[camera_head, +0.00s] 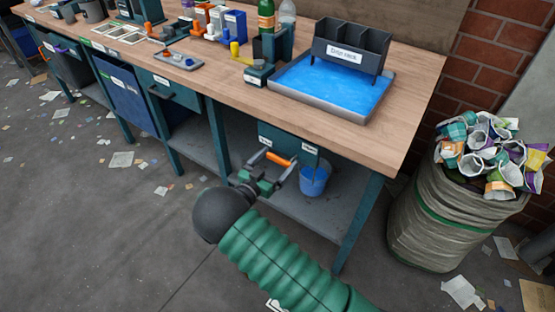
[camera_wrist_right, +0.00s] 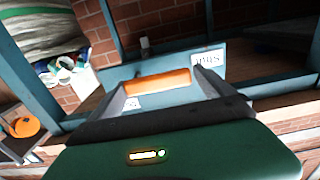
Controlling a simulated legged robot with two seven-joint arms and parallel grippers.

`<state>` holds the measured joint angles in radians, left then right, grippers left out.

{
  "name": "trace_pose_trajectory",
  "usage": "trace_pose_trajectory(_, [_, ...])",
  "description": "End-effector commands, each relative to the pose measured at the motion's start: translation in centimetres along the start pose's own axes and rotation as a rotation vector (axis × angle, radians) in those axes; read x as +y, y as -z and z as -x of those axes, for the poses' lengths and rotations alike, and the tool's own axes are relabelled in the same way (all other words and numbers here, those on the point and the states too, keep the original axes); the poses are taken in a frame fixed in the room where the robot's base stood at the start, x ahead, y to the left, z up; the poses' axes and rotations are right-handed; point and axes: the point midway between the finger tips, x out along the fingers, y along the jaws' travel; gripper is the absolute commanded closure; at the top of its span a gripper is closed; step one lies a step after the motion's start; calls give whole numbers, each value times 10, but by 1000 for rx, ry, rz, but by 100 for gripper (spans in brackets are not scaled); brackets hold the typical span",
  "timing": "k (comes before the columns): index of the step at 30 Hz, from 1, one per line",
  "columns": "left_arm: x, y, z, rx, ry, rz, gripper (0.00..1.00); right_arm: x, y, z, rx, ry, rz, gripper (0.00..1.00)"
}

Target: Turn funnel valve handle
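An orange handle (camera_head: 279,160) sits at the front of a teal panel (camera_head: 275,139) under the bench's right end; it may be the valve handle, but I see no clear funnel. My right gripper (camera_head: 284,164) is at this handle, with its fingers spread wide, one toward each end. The right wrist view shows the orange handle (camera_wrist_right: 157,82) lying crosswise between the fingers (camera_wrist_right: 157,88), with no clear grip on it. A yellow lever (camera_head: 236,50) sticks out beside the green bottle on the bench top. My left gripper is not in view.
A blue tray (camera_head: 277,93) with a dark rack (camera_head: 353,45) stands on the bench (camera_head: 421,97). A blue bucket (camera_head: 314,181) is on the lower shelf. A bin of crumpled cups (camera_head: 428,228) stands at right. Paper scraps litter the floor.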

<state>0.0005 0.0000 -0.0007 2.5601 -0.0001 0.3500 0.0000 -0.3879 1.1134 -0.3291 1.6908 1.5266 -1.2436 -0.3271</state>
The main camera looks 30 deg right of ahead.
Motion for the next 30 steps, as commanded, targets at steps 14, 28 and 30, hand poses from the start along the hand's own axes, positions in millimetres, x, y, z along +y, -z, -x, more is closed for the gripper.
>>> trace_pose_trajectory(14, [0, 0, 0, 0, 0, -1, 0, 0, -1, -2, -1, 0, 0, 75])
trace_pose_trajectory(28, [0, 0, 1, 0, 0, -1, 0, -1, 2, -1, -3, 2, -70, 86])
trace_pose_trajectory(30, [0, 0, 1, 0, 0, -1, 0, -1, 3, -1, -2, 2, -107, 86])
